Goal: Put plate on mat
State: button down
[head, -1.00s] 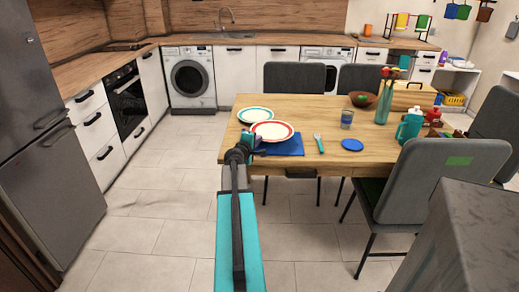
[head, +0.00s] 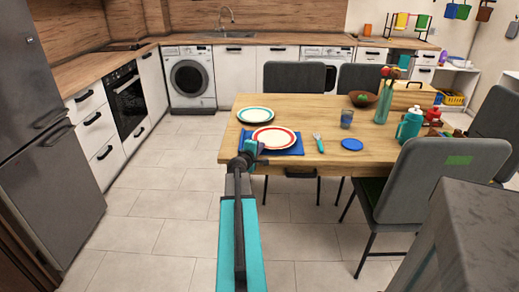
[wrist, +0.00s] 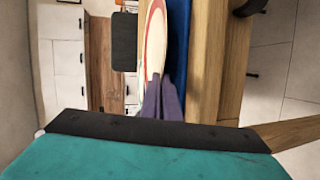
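The plate with the red rim (head: 274,138) is over the blue mat (head: 297,150) at the near left of the wooden table; it looks flat and on or very close to the mat. My gripper (head: 255,150) is at the plate's near left edge. In the wrist view the plate (wrist: 154,45) shows almost edge-on beside the mat (wrist: 179,45). My gripper's fingers (wrist: 164,98) are close together at the plate's rim and appear shut on it. Whether a thin gap remains under the plate cannot be seen.
A teal-rimmed plate (head: 257,115) lies just behind. To the right are a fork (head: 318,142), a blue disc (head: 352,144), a glass (head: 346,118), a bowl (head: 362,98) and bottles. Grey chairs (head: 440,185) stand around the table (head: 390,145). The floor at left is clear.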

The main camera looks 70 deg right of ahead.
jog(key=shift+f, duration=0.15)
jog(key=c, duration=2.3)
grip_release()
jog(key=shift+r, duration=0.2)
jog(key=v, duration=1.2)
jog(key=shift+b, duration=0.4)
jog(key=shift+w, duration=0.1)
